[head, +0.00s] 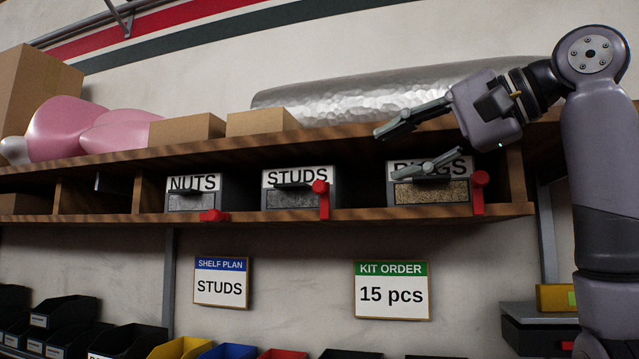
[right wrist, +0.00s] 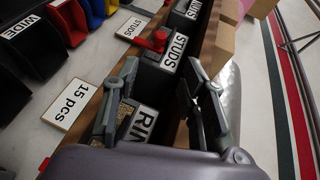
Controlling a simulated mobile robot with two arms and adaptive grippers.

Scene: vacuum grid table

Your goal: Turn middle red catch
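The middle red catch (head: 322,198) stands upright at the right front edge of the STUDS bin (head: 291,188) on the shelf. In the right wrist view the red catch (right wrist: 154,42) shows beyond my fingertips, beside the STUDS label. My right gripper (head: 386,155) is open and empty, its fingers spread and pointing left. It is in front of the RINGS bin (head: 431,192), up and to the right of the middle catch, and not touching it. One finger covers part of the RINGS label. My left gripper is not in view.
The NUTS bin (head: 192,203) has its red catch (head: 214,216) lying sideways. The RINGS bin's red catch (head: 478,193) is upright. The wooden shelf (head: 120,220) holds the bins. Signs below read STUDS (head: 221,283) and 15 pcs (head: 391,291). A metal cylinder (head: 340,95) lies above.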

